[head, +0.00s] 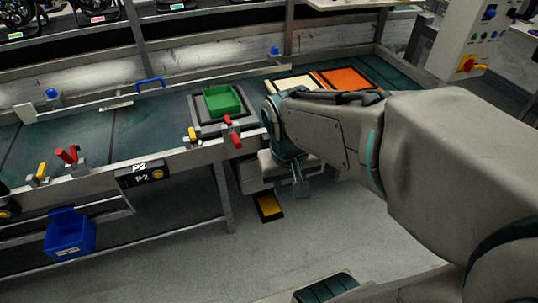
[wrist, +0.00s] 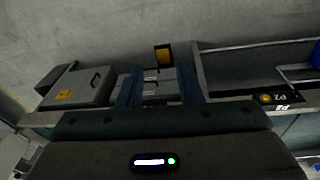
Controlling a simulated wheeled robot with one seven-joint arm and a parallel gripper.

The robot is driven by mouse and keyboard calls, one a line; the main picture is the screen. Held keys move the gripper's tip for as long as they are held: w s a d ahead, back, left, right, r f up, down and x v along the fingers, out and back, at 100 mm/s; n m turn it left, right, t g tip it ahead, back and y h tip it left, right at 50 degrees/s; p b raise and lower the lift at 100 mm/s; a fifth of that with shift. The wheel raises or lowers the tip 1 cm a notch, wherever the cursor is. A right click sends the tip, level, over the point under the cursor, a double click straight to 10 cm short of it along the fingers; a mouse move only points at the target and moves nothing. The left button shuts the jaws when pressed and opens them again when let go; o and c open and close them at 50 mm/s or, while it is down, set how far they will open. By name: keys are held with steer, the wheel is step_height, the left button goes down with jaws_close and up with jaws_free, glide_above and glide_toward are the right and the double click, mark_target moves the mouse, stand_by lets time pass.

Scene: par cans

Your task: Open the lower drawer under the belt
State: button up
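The grey drawer unit (head: 247,172) stands under the belt (head: 140,130), partly hidden behind my arm in the head view. In the wrist view, which looks upside down, two drawer fronts with small pale handles show between my fingers. The lower drawer (wrist: 160,74) is the one nearer the floor, and the other drawer (wrist: 158,91) is nearer the belt. Both look closed, though the fingers cover their sides. My gripper (wrist: 159,88) is open, with its two dark blue fingers apart and nothing visible between them. In the head view my gripper (head: 301,186) points down in front of the unit.
A yellow and black pedal (head: 268,207) lies on the floor by the drawers. A grey case with a handle (wrist: 78,88) stands beside the unit. A green tray (head: 222,101) sits on the belt, and a blue bin (head: 70,236) hangs at left.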

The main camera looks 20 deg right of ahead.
steer(key=w+d+f+m+g+h+b, duration=0.1)
steer(key=w+d+f+h+b, duration=0.1)
steer(key=w+d+f+b, duration=0.3)
steer(key=w+d+f+g+h+b, duration=0.1)
steer(key=w+f+h, duration=0.1)
steer(key=f, duration=0.6)
steer(key=w+d+f+m+g+h+b, duration=0.1)
steer(key=w+d+f+g+h+b, duration=0.1)
steer(key=w+d+f+b, duration=0.3)
steer(key=n+t+h+b, duration=0.6)
steer(key=n+t+b, duration=0.5)
steer(key=t+b, duration=0.55)
glide_toward(287, 185)
steer(key=b+x, duration=0.1)
steer(key=x, duration=0.2)
steer(key=b+x, duration=0.1)
steer(key=x, duration=0.3)
steer(key=b+x, duration=0.1)
steer(key=x, duration=0.2)
steer(key=shift+w+d+f, duration=0.1)
steer(key=shift+w+f, duration=0.15)
jaws_close()
